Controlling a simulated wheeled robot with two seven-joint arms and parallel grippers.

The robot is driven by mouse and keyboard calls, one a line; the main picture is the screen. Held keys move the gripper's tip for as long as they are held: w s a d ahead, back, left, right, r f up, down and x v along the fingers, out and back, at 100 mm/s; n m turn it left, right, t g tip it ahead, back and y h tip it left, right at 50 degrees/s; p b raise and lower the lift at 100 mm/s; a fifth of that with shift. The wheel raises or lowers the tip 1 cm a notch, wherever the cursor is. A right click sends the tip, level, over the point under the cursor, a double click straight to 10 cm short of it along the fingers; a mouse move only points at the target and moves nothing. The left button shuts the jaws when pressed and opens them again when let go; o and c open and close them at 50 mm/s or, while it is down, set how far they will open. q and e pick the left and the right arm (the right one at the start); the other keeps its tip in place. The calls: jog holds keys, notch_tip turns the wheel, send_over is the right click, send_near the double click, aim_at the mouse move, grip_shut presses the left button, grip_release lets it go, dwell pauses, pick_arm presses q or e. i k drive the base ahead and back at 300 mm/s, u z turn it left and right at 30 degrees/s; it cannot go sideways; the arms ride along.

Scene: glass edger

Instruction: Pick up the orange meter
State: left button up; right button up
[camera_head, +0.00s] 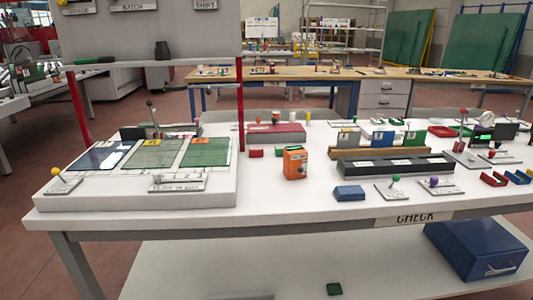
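The orange meter (294,163) is a small upright orange box with a dark dial or knob on its front. It stands on the white table (290,213), near the middle of the camera_head view, with clear tabletop in front of it. Neither of my grippers shows in this view.
A blue toolbox (476,250) sits on the lower shelf.

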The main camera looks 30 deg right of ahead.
aim_at(295, 157)
jog(key=z, duration=0.6)
jog(key=i, duration=0.95)
jog(key=z, duration=0.9)
